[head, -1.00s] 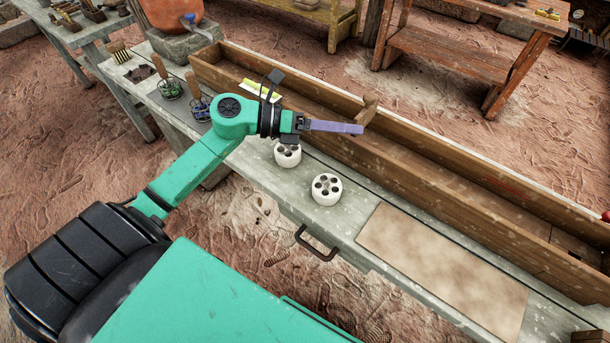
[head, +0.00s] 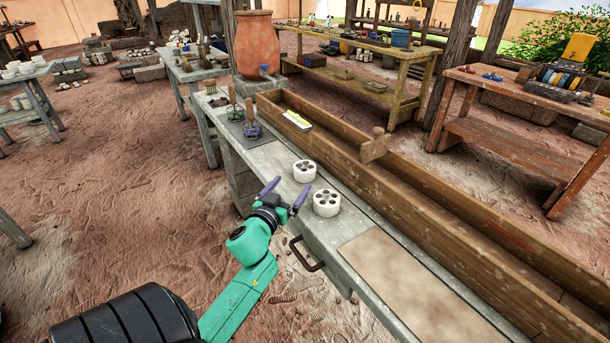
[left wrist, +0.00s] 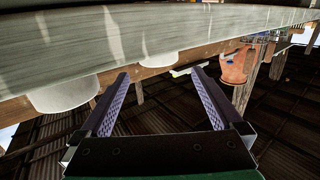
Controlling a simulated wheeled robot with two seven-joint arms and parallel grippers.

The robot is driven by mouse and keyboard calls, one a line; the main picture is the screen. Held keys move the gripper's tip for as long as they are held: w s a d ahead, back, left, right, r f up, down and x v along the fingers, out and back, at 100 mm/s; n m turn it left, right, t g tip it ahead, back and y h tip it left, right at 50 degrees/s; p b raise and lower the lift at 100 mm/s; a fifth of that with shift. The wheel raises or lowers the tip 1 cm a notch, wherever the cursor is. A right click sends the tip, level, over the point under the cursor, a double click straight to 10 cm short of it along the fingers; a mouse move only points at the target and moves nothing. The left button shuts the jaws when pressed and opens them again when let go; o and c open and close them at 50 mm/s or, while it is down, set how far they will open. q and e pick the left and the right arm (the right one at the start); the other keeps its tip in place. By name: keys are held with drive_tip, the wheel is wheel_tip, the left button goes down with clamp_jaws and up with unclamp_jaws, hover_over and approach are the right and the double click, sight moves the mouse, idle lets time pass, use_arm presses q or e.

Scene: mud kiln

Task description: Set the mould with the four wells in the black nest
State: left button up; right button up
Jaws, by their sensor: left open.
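Two round white moulds with dark wells stand upright on the grey bench: a farther mould (head: 304,171) and a nearer mould (head: 326,206). I cannot count their wells surely, so I cannot tell which has four. My left gripper (head: 285,192) is open and empty, at the bench's front edge just left of the moulds, apart from both. In the left wrist view, which is upside down, the open fingers (left wrist: 161,72) show with one white mould (left wrist: 65,95) at left and the other (left wrist: 158,60) near the middle. I cannot make out the black nest for certain. My right gripper is out of view.
A long wooden trough (head: 420,196) runs along the bench's back. Wire-headed tools (head: 252,128) stand at the bench's far end, before an orange clay jar (head: 254,45). A pale board (head: 412,283) lies at the near end. A black handle (head: 305,256) sticks out of the bench front.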

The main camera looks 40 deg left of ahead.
sight(300, 173)
use_arm(q)
drive_tip(key=x, duration=0.8)
drive_tip(key=shift+w+r, duration=0.1)
drive_tip(key=shift+w, duration=0.3)
drive_tip(key=shift+s+r, duration=0.1)
drive_tip(key=c, duration=1.6)
